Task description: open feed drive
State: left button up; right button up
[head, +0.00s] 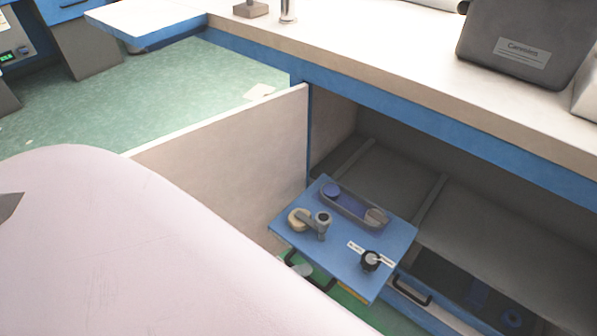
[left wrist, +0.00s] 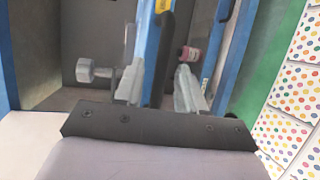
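A blue panel (head: 345,232), which I take to be the feed drive, juts out of the open cabinet in the head view. It carries a crank, a black knob (head: 370,261), a tray-like recess and a white label strip. A black handle (head: 300,267) shows at its left edge. In the left wrist view, the panel (left wrist: 148,45) appears edge-on with a yellow mark. My left gripper (left wrist: 158,85) has its fingers apart on either side of that edge. I cannot tell whether they touch it. My large pale arm link hides most of this gripper in the head view. My right gripper is not visible.
A white cabinet door (head: 235,145) stands open left of the panel. A second black handle (head: 411,290) is on a lower drawer at right. The white worktop (head: 400,50) overhangs the cabinet and bears a dark machine (head: 525,40).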

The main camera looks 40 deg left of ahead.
pick_arm(q)
jog(key=shift+r, duration=0.1)
